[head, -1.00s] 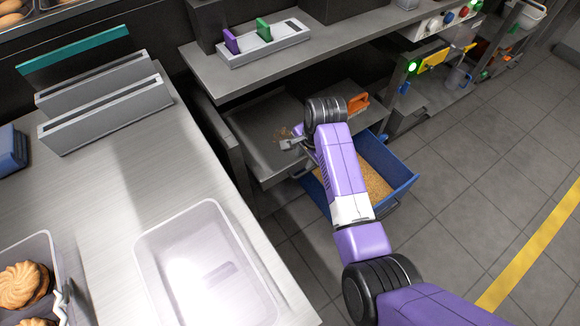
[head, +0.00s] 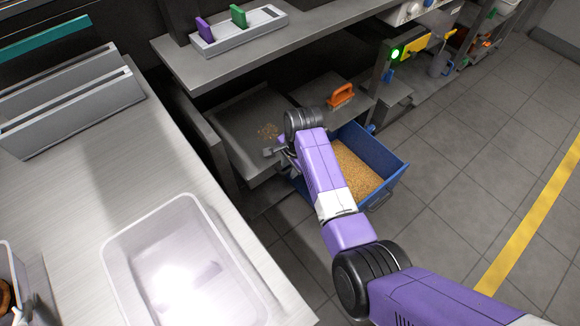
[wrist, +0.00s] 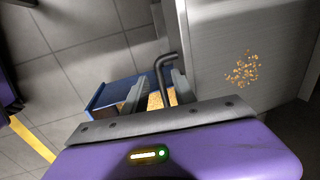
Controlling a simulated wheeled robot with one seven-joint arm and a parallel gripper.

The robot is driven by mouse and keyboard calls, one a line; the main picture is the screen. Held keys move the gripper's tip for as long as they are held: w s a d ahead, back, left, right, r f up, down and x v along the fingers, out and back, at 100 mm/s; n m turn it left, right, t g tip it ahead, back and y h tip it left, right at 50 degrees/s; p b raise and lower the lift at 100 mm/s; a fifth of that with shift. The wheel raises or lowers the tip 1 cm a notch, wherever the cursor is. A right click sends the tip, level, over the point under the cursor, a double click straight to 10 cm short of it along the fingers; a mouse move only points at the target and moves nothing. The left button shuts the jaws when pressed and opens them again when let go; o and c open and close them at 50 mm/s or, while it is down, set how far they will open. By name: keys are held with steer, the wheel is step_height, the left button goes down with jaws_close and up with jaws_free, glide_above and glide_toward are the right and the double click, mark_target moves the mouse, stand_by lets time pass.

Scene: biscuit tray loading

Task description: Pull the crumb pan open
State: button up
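The crumb pan (head: 228,112) is a shallow grey metal tray under the shelf, with a patch of crumbs on it. It also shows at the right of the wrist view (wrist: 215,50). A dark bent bar handle (wrist: 160,66) stands out from its front edge. My gripper (head: 273,152) is low at the pan's front. In the wrist view its two fingers (wrist: 156,92) are apart, with the bar between them, closer to the right finger. Whether either finger touches the bar I cannot tell. My wrist hides part of the pan's front edge in the head view.
A blue bin (head: 400,170) of crumbs stands low beside the pan, under my arm. An orange handle (head: 342,95) sits on a grey surface behind. A worktop (head: 90,190) with a clear tub (head: 112,262) is at left; a shelf (head: 185,72) overhangs. Floor at right is clear.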

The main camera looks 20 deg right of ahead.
jaws_close()
stand_by(1.4)
